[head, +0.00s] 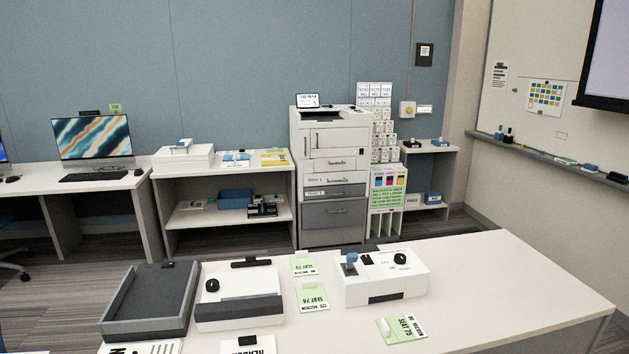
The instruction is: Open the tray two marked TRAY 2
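A tall white and grey printer (300,228) stands against the blue wall beyond the near table. Its front has stacked drawers: a white upper drawer (343,180), a grey drawer below it (345,191) and a larger grey drawer (345,213) at the bottom. Small labels show at the left of the upper two, but they are too small to read surely, so I cannot tell which is TRAY 2. All the drawers look closed. Neither of my grippers is in view.
A white table (510,275) with devices and cards lies between me and the printer. A shelf unit (226,217) stands left of the printer. Floor (236,243) shows behind the table.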

